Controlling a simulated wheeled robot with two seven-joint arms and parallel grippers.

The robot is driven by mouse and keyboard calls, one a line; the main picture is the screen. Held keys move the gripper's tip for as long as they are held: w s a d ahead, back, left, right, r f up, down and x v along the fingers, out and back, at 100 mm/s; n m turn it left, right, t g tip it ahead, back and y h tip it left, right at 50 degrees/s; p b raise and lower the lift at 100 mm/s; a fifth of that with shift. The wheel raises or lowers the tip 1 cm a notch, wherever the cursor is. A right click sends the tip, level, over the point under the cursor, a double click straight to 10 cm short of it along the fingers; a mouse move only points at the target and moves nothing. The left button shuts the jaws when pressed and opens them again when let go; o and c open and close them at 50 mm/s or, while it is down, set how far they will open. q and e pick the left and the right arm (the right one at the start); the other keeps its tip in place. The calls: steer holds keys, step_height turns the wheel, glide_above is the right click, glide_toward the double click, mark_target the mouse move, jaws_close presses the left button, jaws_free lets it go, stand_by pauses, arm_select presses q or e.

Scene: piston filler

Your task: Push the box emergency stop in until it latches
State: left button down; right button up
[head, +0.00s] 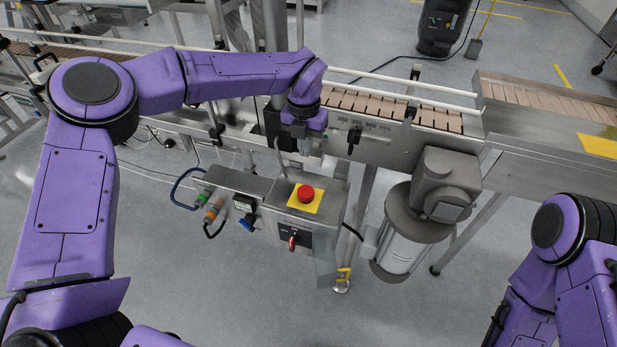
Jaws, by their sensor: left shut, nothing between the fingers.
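The box emergency stop is a red mushroom button (306,193) on a yellow square plate (291,202), on the top face of a grey control box (325,225). My left arm reaches over from the left, and its gripper (303,148) points down above and behind the button as seen from here. The left gripper is shut, holds nothing and looks apart from the button. I cannot tell from this view how far the button is pressed in. My right arm shows at the lower right, but its gripper is out of view.
A red-handled switch (292,243) sits on the box front. Connectors with cables (210,205) are at its left. A grey motor (405,240) stands to the right. The conveyor (390,110) runs behind. The floor in front is clear.

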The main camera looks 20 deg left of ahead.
mark_target(305, 190)
arm_select(q)
step_height(305, 190, down, 14)
steer(key=shift+a+f+p, duration=0.1)
steer(key=shift+f+p, duration=0.05)
steer(key=shift+p, duration=0.7)
steer(key=shift+f, duration=0.15)
